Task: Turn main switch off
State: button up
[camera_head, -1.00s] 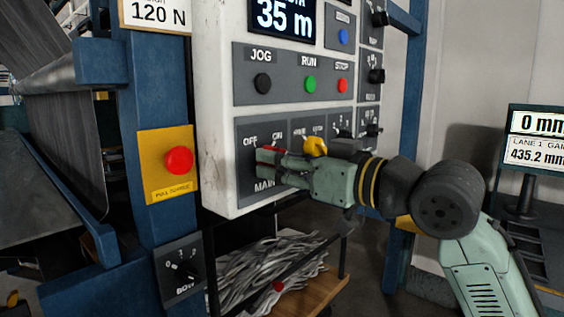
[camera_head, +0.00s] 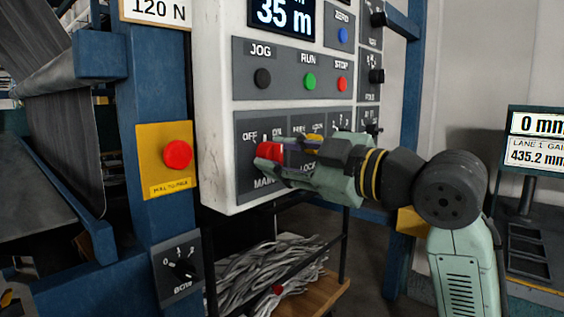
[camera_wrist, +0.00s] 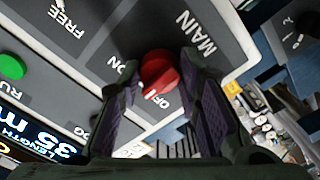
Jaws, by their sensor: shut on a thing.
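The main switch is a red knob (camera_head: 270,151) on the lower left of the white control panel, above the word MAIN and below the OFF and ON labels. My gripper (camera_head: 268,160) reaches in from the right with its fingers at the knob. In the wrist view the red knob (camera_wrist: 160,72) sits between the two finger ends, and my gripper (camera_wrist: 160,80) is shut on it. A white mark on the knob points towards the OFF label, which the knob and fingers partly hide. The ON label (camera_wrist: 118,67) shows beside the left finger.
The black JOG, green RUN (camera_head: 310,82) and red STOP (camera_head: 342,84) buttons are above. A yellow switch (camera_head: 314,143) is just right of the main knob, close behind my gripper. A red button on a yellow plate (camera_head: 160,160) is on the blue post at left.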

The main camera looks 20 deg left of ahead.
jog(key=n+b, duration=0.1)
jog(key=n, duration=0.3)
jog(key=shift+n, duration=0.3)
jog(key=shift+n+b, duration=0.45)
jog(key=shift+n, duration=1.55)
jog(key=shift+r, duration=0.1)
jog(key=o, duration=1.2)
jog(key=shift+c, duration=0.2)
jog(key=v, duration=1.2)
